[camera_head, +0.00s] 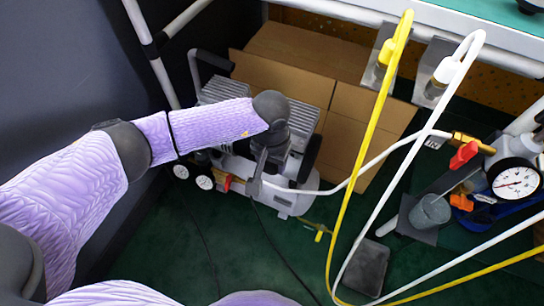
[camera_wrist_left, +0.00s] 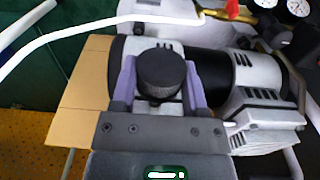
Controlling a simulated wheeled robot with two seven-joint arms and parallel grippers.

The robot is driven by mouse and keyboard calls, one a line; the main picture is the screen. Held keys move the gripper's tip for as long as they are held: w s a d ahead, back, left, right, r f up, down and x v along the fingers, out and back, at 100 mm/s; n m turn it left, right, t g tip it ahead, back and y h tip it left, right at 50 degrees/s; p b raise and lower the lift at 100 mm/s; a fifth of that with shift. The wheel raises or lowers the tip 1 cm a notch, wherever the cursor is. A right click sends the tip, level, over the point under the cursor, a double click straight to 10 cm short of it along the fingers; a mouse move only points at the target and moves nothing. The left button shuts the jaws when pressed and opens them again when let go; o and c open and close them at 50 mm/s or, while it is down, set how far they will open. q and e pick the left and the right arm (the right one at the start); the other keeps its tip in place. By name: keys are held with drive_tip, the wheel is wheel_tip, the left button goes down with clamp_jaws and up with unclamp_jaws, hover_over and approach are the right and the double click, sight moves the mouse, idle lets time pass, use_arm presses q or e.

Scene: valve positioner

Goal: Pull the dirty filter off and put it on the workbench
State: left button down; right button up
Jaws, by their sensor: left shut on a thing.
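The dirty filter (camera_wrist_left: 162,72) is a dark, round, ribbed cap in the left wrist view. It sits between the two purple fingers of my left gripper (camera_wrist_left: 163,82), which is shut on it. The filter is at the black and grey compressor (camera_wrist_left: 215,78); whether it still touches the compressor cannot be told. In the head view my left gripper (camera_head: 262,168) reaches down over the compressor (camera_head: 300,192), and the arm hides the filter. The workbench (camera_head: 500,18) shows at the upper right, with a green top and a pale front edge. My right gripper is out of view.
Cardboard boxes (camera_head: 350,125) stand behind the compressor. A yellow hose (camera_head: 362,160) and a white hose (camera_head: 405,150) hang between the compressor and the workbench. A gauge (camera_head: 516,180) with red and orange valve handles is at right, near a grey cylinder (camera_head: 430,210).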

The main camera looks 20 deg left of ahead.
use_arm(q)
drive_tip(key=shift+s, duration=0.1)
drive_tip(key=shift+s+r+p, duration=0.2)
drive_tip(key=shift+s+p, duration=0.65)
drive_tip(key=shift+s, duration=0.1)
drive_tip(key=shift+s+f+p, duration=0.2)
drive_tip(key=shift+s+p, duration=0.3)
drive_tip(key=shift+s, duration=0.55)
